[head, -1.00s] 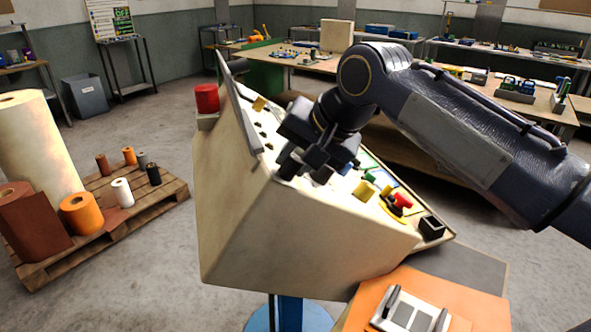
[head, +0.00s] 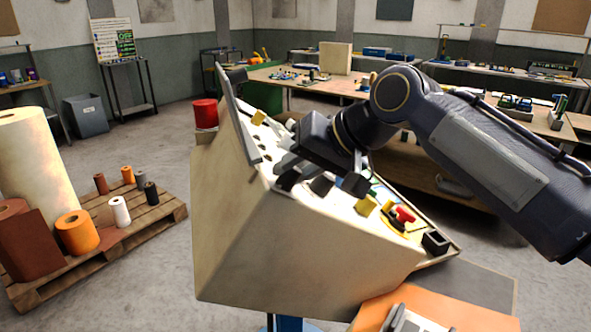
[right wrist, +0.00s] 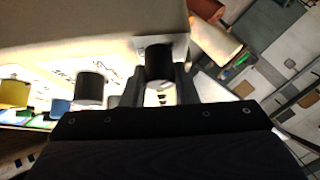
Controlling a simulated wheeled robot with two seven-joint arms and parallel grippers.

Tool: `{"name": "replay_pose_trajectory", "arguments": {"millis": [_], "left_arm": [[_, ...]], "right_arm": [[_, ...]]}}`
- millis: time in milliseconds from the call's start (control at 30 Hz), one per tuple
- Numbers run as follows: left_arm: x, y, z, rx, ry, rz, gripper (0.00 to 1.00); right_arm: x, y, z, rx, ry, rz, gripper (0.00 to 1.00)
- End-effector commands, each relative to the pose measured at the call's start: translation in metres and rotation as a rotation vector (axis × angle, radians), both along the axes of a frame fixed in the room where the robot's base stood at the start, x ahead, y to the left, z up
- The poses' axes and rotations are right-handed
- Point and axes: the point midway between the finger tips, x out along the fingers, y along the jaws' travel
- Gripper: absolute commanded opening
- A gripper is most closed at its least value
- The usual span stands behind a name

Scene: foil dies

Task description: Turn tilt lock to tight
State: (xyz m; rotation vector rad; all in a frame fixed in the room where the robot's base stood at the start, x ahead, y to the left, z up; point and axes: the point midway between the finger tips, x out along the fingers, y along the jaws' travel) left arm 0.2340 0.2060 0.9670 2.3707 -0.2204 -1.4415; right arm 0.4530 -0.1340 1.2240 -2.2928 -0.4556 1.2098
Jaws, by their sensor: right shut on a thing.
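The slanted control panel (head: 265,235) is a cream box on a blue stand, with several knobs on its face. My right gripper (head: 289,174) is at the panel's upper near edge, its fingers hidden in part by its dark body. In the right wrist view, my right gripper (right wrist: 160,88) has a finger on each side of a black knob (right wrist: 160,62) and is shut on it. I cannot read the lettering by the knob, so its setting cannot be told. A second black knob (right wrist: 90,88) stands beside it, clear of the fingers. My left gripper is not in view.
A yellow knob (head: 367,205) and a red knob (head: 404,214) sit lower on the panel. A red cylinder (head: 205,113) is at its far left. A pallet (head: 150,215) with rolls stands on the floor at left. An orange surface (head: 370,312) is at the front right.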

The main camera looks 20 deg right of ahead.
Motion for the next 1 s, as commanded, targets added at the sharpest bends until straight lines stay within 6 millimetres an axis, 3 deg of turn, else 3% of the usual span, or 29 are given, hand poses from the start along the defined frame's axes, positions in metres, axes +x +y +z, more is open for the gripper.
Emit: {"name": "replay_pose_trajectory", "arguments": {"millis": [200,233,400,733,1000], "left_arm": [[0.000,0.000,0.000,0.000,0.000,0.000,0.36],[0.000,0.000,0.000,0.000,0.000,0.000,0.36],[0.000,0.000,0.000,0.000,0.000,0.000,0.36],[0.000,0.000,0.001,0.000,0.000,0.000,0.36],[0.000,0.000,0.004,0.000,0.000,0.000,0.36]], "right_arm": [[0.000,0.000,0.000,-0.001,-0.001,0.001,0.04],[0.000,0.000,0.000,-0.001,-0.001,0.001,0.29],[0.000,0.000,0.000,-0.001,0.000,0.000,0.48],[-0.003,-0.003,0.004,0.001,0.000,-0.001,0.48],[-0.026,-0.025,0.034,0.002,-0.003,-0.002,0.48]]}}
